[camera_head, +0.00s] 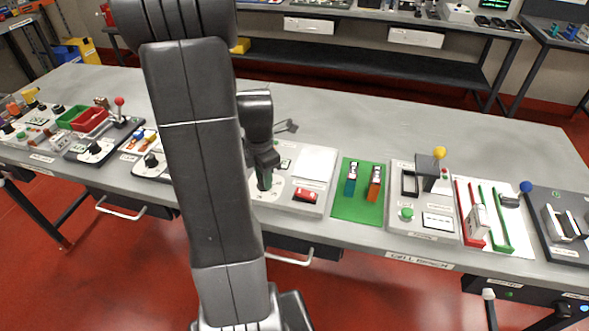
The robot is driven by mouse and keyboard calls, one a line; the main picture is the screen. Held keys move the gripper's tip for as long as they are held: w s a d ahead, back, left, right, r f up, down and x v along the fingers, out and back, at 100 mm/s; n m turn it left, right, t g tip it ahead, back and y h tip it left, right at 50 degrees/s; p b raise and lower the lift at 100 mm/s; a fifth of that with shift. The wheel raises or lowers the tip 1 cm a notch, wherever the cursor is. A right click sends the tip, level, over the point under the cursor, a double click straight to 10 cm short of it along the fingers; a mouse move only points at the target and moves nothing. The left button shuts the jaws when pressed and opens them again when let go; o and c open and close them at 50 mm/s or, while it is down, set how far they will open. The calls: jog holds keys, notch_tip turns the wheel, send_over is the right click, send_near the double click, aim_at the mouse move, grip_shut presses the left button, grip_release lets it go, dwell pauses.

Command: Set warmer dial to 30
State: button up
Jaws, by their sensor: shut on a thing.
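My gripper (264,178) is at the middle of the bench, just right of my upright arm. It points down and is shut on a small dark dial knob (262,188) on a light grey unit. I take this unit (320,203) to be the warmer; it has a white panel on top and a red switch (305,195) at its front. The dial's marks and its setting are too small to read, and my arm hides the unit's left part.
A green mat (343,208) with a teal and an orange item lies to the right. Beyond it stands a grey unit with a green button (407,214) and a yellow-knobbed lever (439,154). Several dial units and red and green bins (90,119) stand left. The bench's back (370,132) is clear.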

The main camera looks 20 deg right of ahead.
jog(key=shift+n, duration=0.6)
jog(key=shift+n, duration=0.5)
jog(key=o, duration=0.8)
jog(key=shift+r+p, duration=1.4)
jog(key=shift+r, duration=0.4)
jog(key=shift+f, duration=0.15)
